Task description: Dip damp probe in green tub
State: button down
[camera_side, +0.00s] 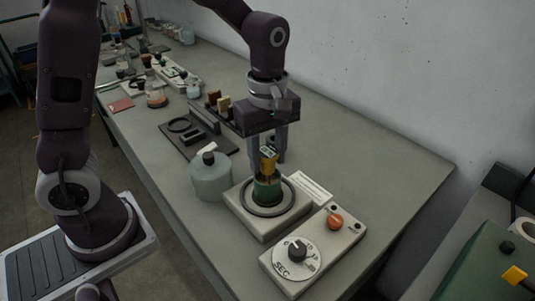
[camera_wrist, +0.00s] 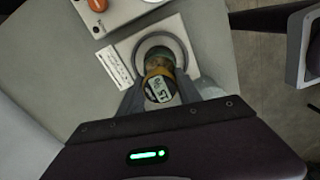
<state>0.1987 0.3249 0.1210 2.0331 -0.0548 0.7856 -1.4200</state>
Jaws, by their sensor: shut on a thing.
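My gripper (camera_side: 268,151) is shut on the probe (camera_side: 268,162), which has a yellow head with a small display. In the wrist view the probe (camera_wrist: 159,86) shows between the fingers, its display facing the camera. The probe stands roughly upright, with its lower part inside or just over the green tub (camera_side: 267,190). The tub sits within a dark ring on a pale square base. The probe's tip is hidden, so I cannot tell how deep it is. In the wrist view the tub is mostly hidden behind the probe.
A control box (camera_side: 314,250) with a dial and an orange knob stands in front of the base. A translucent bottle (camera_side: 211,177) with a black cap stands close on the left. A dark rack (camera_side: 199,138) lies behind. The bench is clear to the right.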

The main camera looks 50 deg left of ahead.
jog(key=shift+r, duration=0.1)
jog(key=shift+r, duration=3.85)
